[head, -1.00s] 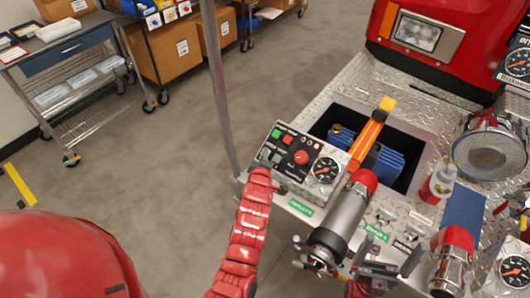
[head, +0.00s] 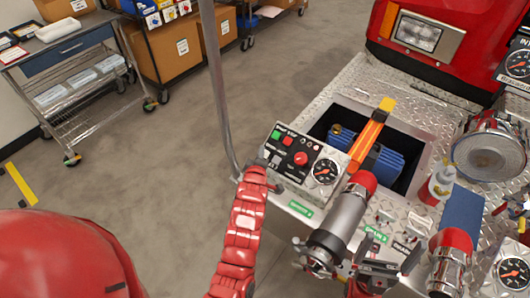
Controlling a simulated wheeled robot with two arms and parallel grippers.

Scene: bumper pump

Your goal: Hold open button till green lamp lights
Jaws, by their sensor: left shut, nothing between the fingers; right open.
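A pale control box (head: 318,192) stands at the left edge of the metal deck. I cannot tell which part is the open button or whether a green lamp is lit. My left gripper (head: 276,187) is shut and empty at the box's lower left edge; its fingertips are small, and contact is unclear.
A red-capped metal cylinder (head: 340,219) lies just right of the box. Behind it, an orange bar (head: 370,133) crosses a recess with a blue unit (head: 384,166). A grey pole (head: 219,92) rises left of the box.

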